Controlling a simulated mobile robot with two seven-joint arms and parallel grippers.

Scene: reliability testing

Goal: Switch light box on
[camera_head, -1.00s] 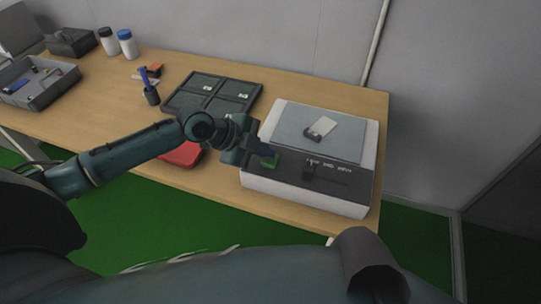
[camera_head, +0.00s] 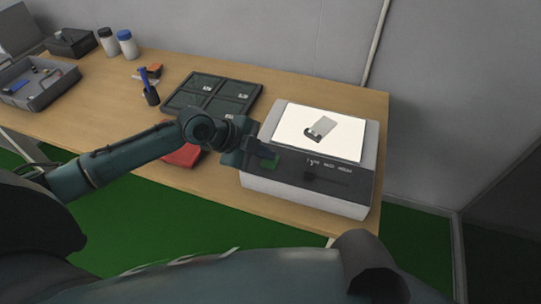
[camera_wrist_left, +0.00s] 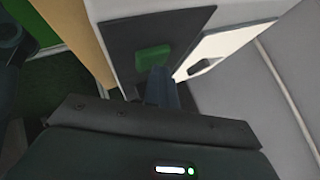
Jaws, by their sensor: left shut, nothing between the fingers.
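The light box (camera_head: 305,200) stands at the right end of the table, and its top panel (camera_head: 345,145) glows bright white. A small card-like item with a dark end (camera_head: 321,128) lies on the panel. The green switch (camera_head: 269,162) is at the left of the dark front strip; it also shows in the left wrist view (camera_wrist_left: 153,56). My left gripper (camera_head: 258,152) is shut and empty, its tips right by the switch. I cannot tell whether they touch it. In the left wrist view the shut fingers (camera_wrist_left: 162,85) point at the switch. My right gripper is not in view.
A dark slider knob (camera_head: 309,173) sits on the front strip. A dark compartment tray (camera_head: 212,95) and a red item (camera_head: 182,155) lie left of the box.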

